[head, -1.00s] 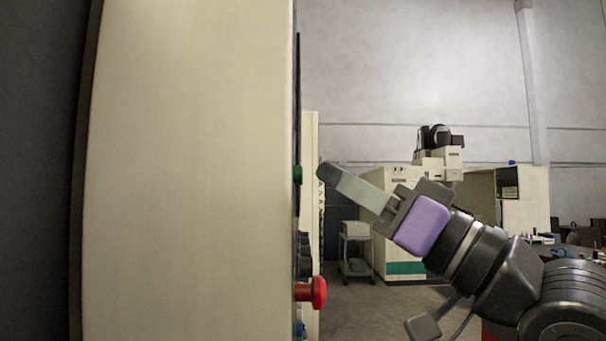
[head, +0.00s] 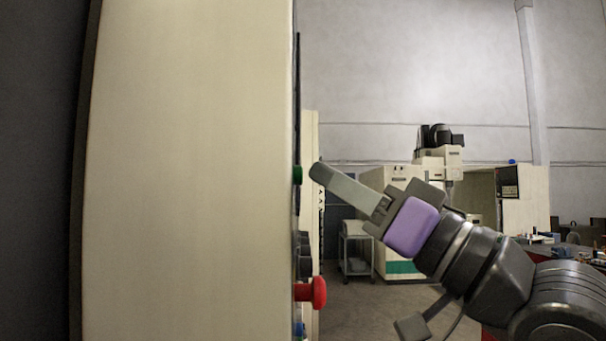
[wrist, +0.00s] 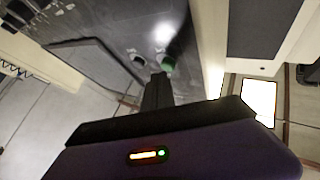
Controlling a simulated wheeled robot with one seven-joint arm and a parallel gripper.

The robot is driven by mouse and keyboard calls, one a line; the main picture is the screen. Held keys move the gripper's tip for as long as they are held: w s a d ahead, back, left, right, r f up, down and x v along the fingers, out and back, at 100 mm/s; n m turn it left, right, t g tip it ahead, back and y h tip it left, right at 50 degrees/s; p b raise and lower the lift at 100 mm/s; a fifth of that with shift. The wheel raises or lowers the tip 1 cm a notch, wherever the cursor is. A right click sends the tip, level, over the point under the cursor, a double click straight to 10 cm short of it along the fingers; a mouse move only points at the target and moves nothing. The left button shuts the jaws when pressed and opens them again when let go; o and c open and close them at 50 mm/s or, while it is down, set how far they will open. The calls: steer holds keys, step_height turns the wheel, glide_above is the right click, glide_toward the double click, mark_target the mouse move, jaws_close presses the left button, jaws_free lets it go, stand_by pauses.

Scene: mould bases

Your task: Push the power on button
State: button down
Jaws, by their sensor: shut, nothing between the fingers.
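The green button (head: 297,175) sticks out from the right-hand edge of the cream machine cabinet (head: 190,170) in the head view. It also shows in the wrist view (wrist: 168,66), just beyond my fingertips on the dark panel (wrist: 110,45). My gripper (head: 318,171) is shut and empty. Its fingertips point up and left at the height of the green button, with a small gap between them in the head view. In the wrist view the fingers (wrist: 157,90) partly cover the panel just below the button. Which button is power on cannot be read.
A red mushroom button (head: 311,292) juts out lower on the same panel, with dark knobs (head: 304,255) between it and the green one. A cart (head: 356,250) and another machine (head: 400,225) stand farther back.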

steer(key=shift+a, duration=0.35)
stand_by(0.6)
steer(key=shift+d+b, duration=0.45)
steer(key=shift+d, duration=0.3)
steer(key=d+b, duration=0.3)
steer(key=d, duration=0.2)
stand_by(0.4)
stand_by(0.6)
